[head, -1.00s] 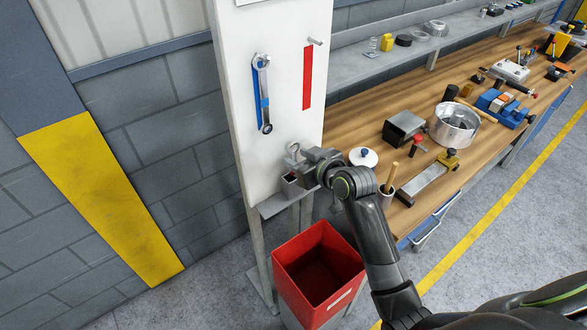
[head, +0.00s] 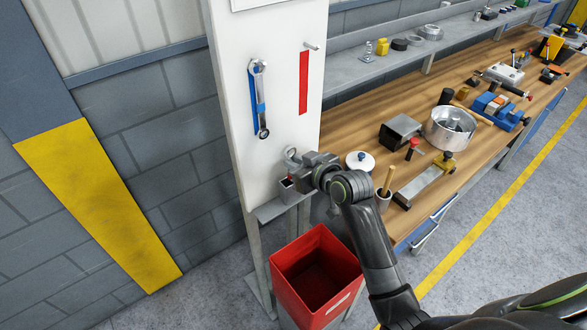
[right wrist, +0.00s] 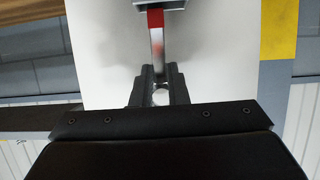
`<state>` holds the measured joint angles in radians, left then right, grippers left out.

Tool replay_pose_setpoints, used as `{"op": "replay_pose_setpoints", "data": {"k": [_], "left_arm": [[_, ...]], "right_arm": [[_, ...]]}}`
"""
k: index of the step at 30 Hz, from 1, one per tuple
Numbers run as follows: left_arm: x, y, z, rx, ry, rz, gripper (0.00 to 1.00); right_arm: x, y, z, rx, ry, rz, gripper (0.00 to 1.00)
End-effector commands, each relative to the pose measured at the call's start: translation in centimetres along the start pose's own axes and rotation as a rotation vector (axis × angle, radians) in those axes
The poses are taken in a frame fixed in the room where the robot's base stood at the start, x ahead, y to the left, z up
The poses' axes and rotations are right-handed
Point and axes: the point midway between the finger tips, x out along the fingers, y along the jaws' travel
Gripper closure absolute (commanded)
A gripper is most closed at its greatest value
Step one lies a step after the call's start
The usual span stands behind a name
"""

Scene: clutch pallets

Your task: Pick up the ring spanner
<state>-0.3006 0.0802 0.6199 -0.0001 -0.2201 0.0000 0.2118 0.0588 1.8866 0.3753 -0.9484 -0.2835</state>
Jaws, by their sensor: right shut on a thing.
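My right gripper (head: 296,178) is at the lower front of the white board, just above a small grey holder. It is shut on the ring spanner (right wrist: 158,52), a silver bar with a red band. In the head view a metal ring end (head: 291,154) shows just above the gripper, and the gripper hides most of the rest. In the right wrist view the shaft runs up from between the fingers to a grey part at the top edge. I cannot tell whether the spanner still rests in the holder. My left gripper is not in view.
On the white board (head: 225,60) another spanner (head: 258,95) hangs over a blue strip, beside an empty red strip (head: 303,82) with a peg. A red bin (head: 340,290) stands below. The wooden bench (head: 345,110) at right carries a metal pot (head: 450,130) and several tools.

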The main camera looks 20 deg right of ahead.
Motion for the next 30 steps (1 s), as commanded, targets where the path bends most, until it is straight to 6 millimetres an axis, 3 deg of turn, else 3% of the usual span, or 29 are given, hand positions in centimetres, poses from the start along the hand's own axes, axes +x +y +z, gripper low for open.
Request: {"op": "replay_pose_setpoints", "data": {"k": [7,24,30], "left_arm": [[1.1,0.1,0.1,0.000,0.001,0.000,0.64],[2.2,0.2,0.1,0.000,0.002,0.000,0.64],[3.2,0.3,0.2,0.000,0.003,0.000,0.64]], "right_arm": [[-0.6,0.0,-0.6,-0.003,0.006,0.000,1.00],[-4.9,0.0,-11.0,-0.006,0.008,0.001,1.00],[-9.0,0.2,-8.5,-0.005,0.002,0.003,1.00]]}}
